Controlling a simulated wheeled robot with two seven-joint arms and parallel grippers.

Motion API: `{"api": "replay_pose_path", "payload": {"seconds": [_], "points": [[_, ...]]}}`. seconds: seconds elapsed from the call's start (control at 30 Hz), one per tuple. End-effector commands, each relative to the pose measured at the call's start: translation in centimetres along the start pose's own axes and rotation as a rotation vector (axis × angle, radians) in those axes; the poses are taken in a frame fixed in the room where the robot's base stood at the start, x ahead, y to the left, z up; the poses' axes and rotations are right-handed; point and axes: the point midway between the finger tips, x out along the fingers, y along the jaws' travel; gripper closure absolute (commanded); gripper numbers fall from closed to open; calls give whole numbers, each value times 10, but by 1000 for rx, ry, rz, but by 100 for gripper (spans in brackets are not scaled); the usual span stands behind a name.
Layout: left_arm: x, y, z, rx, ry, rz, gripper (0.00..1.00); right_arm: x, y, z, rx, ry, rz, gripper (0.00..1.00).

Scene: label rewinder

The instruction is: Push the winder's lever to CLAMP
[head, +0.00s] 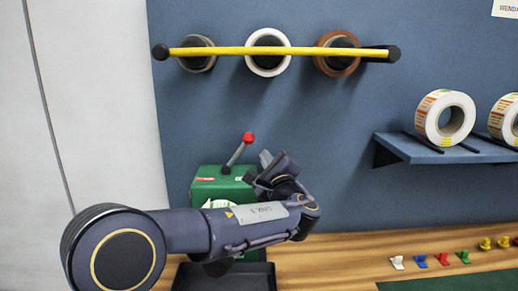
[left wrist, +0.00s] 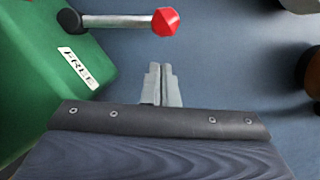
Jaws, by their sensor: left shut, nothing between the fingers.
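The green winder (head: 208,188) stands on the wooden bench, partly hidden behind my left arm. Its grey lever (head: 235,156) leans up and to the right in the head view and ends in a red knob (head: 248,138). In the left wrist view, the red knob (left wrist: 166,21) is just beyond my fingertips, with a visible gap. A white FREE label (left wrist: 82,67) is on the green housing (left wrist: 50,100) there. No CLAMP label is readable. My left gripper (head: 266,159) is shut and empty, right of the lever; its fingers also show in the left wrist view (left wrist: 162,82).
A yellow bar (head: 220,51) with several rolls crosses the blue back panel above. A shelf (head: 440,153) with label rolls is at the right. A dark tray (head: 190,278) lies below the winder. Several small coloured pieces (head: 419,261) sit on the bench at right.

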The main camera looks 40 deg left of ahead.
Motion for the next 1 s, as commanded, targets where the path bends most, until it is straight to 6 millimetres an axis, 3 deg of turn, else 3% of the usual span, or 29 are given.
{"api": "replay_pose_path", "payload": {"seconds": [0.2,0.77,1.0], "points": [[17,-1,19,-1,-2,0,100,-6,-3,-3,0,0,0,28],[19,0,22,-12,-1,3,100,-5,-2,-2,0,0,0,28],[22,-1,31,-99,-4,28,100,3,1,2,0,0,0,28]]}}
